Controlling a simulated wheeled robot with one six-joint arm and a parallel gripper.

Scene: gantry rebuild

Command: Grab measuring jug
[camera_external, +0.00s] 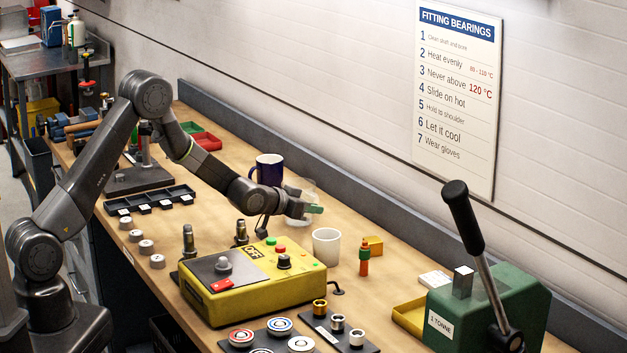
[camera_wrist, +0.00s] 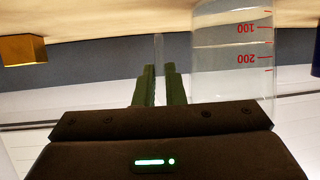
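The measuring jug (camera_wrist: 232,85) is clear, with red marks and the numbers 100 and 200, which appear upside down in the wrist view. It stands to the right of my fingers there. In the external view the jug (camera_external: 307,186) is faint, partly behind my gripper (camera_external: 312,208). My gripper's two green fingers (camera_wrist: 159,88) are close together, with a thin pale upright strip, seemingly the jug's handle, between them. They look closed on this strip. In the external view the gripper reaches out level at the jug; the jug's base is hard to make out.
A dark blue mug (camera_external: 267,170) stands behind the jug, and a white cup (camera_external: 326,246) stands in front. A yellow control box (camera_external: 252,290) lies below my forearm. A yellow block (camera_external: 373,245) and a green press (camera_external: 490,300) are to the right.

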